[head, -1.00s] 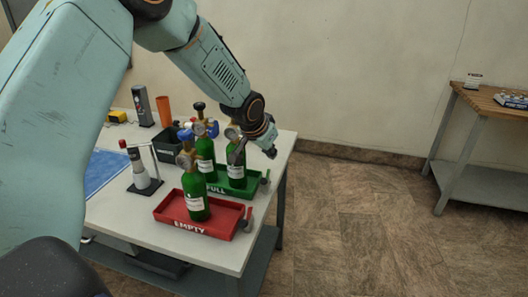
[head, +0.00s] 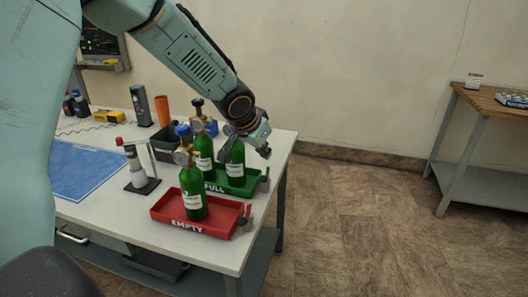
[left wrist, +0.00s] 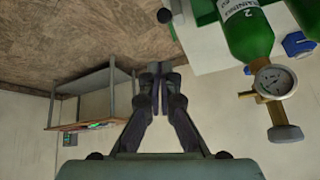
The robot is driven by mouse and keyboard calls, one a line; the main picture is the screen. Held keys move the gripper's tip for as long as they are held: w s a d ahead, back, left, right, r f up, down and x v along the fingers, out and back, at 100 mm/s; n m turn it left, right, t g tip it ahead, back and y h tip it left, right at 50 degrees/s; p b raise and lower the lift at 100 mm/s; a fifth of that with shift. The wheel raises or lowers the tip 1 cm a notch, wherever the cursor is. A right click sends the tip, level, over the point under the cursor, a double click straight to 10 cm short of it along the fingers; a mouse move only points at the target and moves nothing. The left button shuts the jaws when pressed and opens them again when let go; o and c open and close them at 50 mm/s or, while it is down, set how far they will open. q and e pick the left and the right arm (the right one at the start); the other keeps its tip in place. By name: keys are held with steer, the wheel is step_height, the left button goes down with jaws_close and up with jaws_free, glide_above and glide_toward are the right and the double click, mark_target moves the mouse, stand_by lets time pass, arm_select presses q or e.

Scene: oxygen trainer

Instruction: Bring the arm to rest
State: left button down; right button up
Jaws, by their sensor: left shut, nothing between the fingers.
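My left arm comes in from the upper left in the head view. Its gripper (head: 264,152) is shut and empty, above the back right part of the table, close by the top of a green bottle (head: 237,168). In the left wrist view the fingers (left wrist: 160,76) are together with nothing between them. A green bottle with a gauge (left wrist: 247,32) shows at the right there, apart from the fingers. My right gripper is not in view.
A red EMPTY tray (head: 163,213) holds one green bottle (head: 192,190). A green FULL tray (head: 250,188) is behind it, with bottles. A stand (head: 137,170), black bin (head: 163,149) and blue mat (head: 90,172) are left. Open floor separates the side table (head: 489,101).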

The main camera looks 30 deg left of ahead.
arm_select(q)
steer(key=s+d+f+n+h+b, duration=0.1)
steer(key=s+d+f, duration=0.4)
steer(key=f, duration=0.2)
steer(key=s+d+f+n+h, duration=0.1)
steer(key=s+d+f, duration=0.5)
steer(key=f, duration=0.2)
steer(key=s+f+g+b, duration=0.1)
steer(key=s+f, duration=0.4)
steer(key=s, duration=0.5)
steer(key=s+f+g+y+b, duration=0.1)
steer(key=s+f+g, duration=0.2)
steer(key=s+f, duration=0.3)
steer(key=s+f+g, duration=0.2)
steer(key=s+f, duration=0.4)
steer(key=s, duration=0.8)
steer(key=shift+a+g+y+b, duration=0.15)
steer(key=shift+g+y+b, duration=0.25)
steer(key=shift+w, duration=0.1)
